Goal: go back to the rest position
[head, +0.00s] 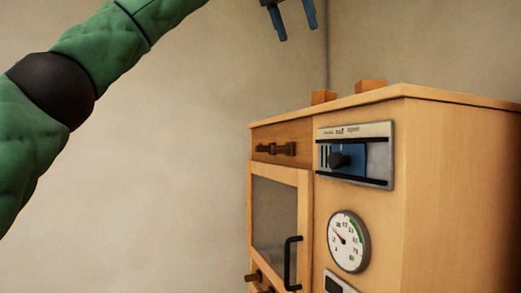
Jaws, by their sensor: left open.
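My left arm comes in from the left in the head view, with green padded links and a black joint. My left gripper (293,24) is at the top edge, partly cut off by the frame. Its two blue fingers point down and stand apart, with nothing between them. It is above the wooden cabinet (440,180) in the picture and appears clear of it. My right gripper is not in view.
The cabinet has a drawer (283,144), a glazed door (274,218) with a black handle (291,262), a knob panel (355,155) and a round dial (349,241). Two wooden blocks (371,86) show at its top. The wall (170,170) on the left is bare.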

